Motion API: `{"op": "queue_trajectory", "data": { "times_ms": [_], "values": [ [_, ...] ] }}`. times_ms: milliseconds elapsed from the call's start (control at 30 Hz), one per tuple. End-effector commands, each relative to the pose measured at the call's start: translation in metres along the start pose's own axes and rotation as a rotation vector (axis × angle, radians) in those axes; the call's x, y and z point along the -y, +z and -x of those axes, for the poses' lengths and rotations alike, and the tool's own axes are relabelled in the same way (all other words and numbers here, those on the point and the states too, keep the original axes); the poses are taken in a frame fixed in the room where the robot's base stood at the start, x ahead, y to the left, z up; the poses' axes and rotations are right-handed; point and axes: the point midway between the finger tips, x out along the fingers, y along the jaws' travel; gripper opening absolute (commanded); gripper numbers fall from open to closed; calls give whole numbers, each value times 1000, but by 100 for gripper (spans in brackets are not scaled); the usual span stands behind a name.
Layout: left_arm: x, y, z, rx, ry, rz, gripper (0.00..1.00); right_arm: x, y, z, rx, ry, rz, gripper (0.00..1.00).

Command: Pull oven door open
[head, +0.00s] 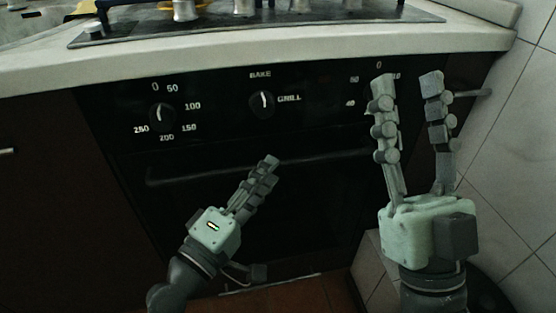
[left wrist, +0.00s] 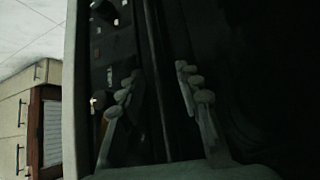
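The black oven door (head: 255,225) is shut under the control panel (head: 215,100). Its dark bar handle (head: 190,177) runs across the door's top. My left gripper (head: 270,163) is in front of the door, with its fingertips by the handle's middle. In the left wrist view its two fingers stand apart, and the handle (left wrist: 158,85) shows as a dark line between them. I cannot tell whether the fingers touch it. My right gripper (head: 409,80) is open and empty, pointing up before the panel's right end.
A pale countertop (head: 300,50) with a hob (head: 260,22) and pots lies above the oven. A dark cabinet (head: 50,190) is on the left. A tiled wall (head: 510,170) bounds the right side, close to my right gripper.

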Motion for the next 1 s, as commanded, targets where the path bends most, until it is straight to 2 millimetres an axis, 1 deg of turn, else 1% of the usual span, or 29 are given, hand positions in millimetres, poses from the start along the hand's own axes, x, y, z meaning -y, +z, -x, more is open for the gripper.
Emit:
{"op": "queue_trajectory", "data": {
  "times_ms": [33,200,333,567,833,867,1000],
  "values": [
    [-2,-1,-9,-2,3,3,34,0,2,-1,20,0,-1,40],
    [-1,0,-28,-1,1,2,34,1,8,-1,59,-1,-4,40],
    [0,0,-35,1,-1,1,34,1,10,-1,70,-1,-4,40],
    [0,0,-35,1,-1,0,34,1,11,-1,72,-1,-4,40],
    [0,0,-35,1,-1,0,2,1,11,-1,71,-1,-4,40],
    [0,0,-35,1,-1,0,0,1,11,-1,71,-1,-4,40],
    [0,0,-35,1,-2,0,0,1,11,-1,71,-1,-3,40]
  ]
}}
